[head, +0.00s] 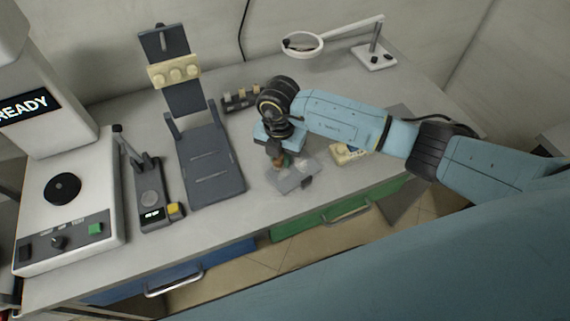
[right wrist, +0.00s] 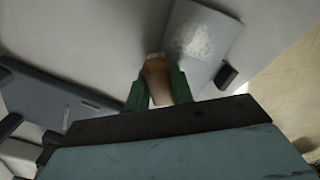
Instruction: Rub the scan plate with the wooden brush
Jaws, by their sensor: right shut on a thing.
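My right gripper (head: 281,158) is shut on the wooden brush (head: 276,162) near the front of the bench. In the right wrist view the brown handle of the brush (right wrist: 156,80) sits between the green fingers of the gripper (right wrist: 158,92), with a pale end pointing away. The scan plate (head: 293,182) is a grey plate just beside the brush, partly hidden by the gripper in the head view. In the right wrist view the scan plate (right wrist: 188,72) carries a whitish, dusty patch. The brush end is at the plate's left edge; I cannot tell whether they touch. My left gripper is not in view.
A white machine reading READY (head: 68,205) and a small device with a yellow button (head: 150,196) stand at left. A dark stand (head: 212,170) is beside them. A small rack (head: 240,100) and a magnifier lamp (head: 303,44) are behind. A cream block (head: 345,154) lies right of the plate.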

